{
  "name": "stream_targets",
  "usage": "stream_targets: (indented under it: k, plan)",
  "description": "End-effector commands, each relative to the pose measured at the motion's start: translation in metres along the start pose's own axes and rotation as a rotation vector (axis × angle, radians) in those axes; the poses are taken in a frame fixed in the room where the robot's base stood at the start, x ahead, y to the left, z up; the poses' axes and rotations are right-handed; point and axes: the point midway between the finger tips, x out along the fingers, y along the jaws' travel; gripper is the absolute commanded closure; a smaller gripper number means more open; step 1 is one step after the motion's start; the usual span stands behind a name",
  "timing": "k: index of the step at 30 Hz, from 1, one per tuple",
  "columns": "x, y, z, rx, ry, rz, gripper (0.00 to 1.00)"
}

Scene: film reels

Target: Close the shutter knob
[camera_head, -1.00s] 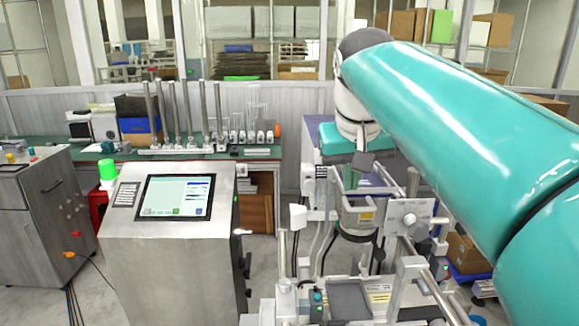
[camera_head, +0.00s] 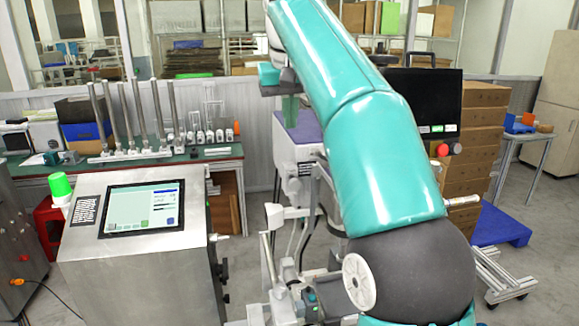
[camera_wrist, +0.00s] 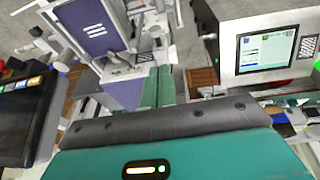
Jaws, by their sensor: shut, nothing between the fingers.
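I cannot pick out the shutter knob for certain in the current views. The white and purple machine (camera_head: 300,148) stands behind my arm in the head view, and the arm hides much of its right side. Its purple panel (camera_wrist: 92,38) shows at the upper left of the wrist view. My gripper (camera_head: 290,108) is raised in front of this machine in the head view. Its green fingers (camera_wrist: 157,88) are together and empty in the wrist view, apparently apart from the machine.
A steel console with a screen (camera_head: 142,208) stands at left. A green bench (camera_head: 215,162) with metal rods is behind it. A black monitor (camera_head: 425,100) with a red button and stacked cardboard boxes (camera_head: 478,140) are at right.

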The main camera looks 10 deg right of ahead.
Motion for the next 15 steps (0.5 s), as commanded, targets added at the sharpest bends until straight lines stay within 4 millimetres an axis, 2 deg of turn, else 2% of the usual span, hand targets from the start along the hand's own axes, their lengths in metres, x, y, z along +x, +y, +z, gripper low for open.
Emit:
stream_targets:
  k: [8,15]
  plan:
    - [0.039,0.002,0.001,0.0,-0.002,-0.001,1.0]
    - [0.086,0.0,-0.001,-0.001,-0.002,-0.001,1.0]
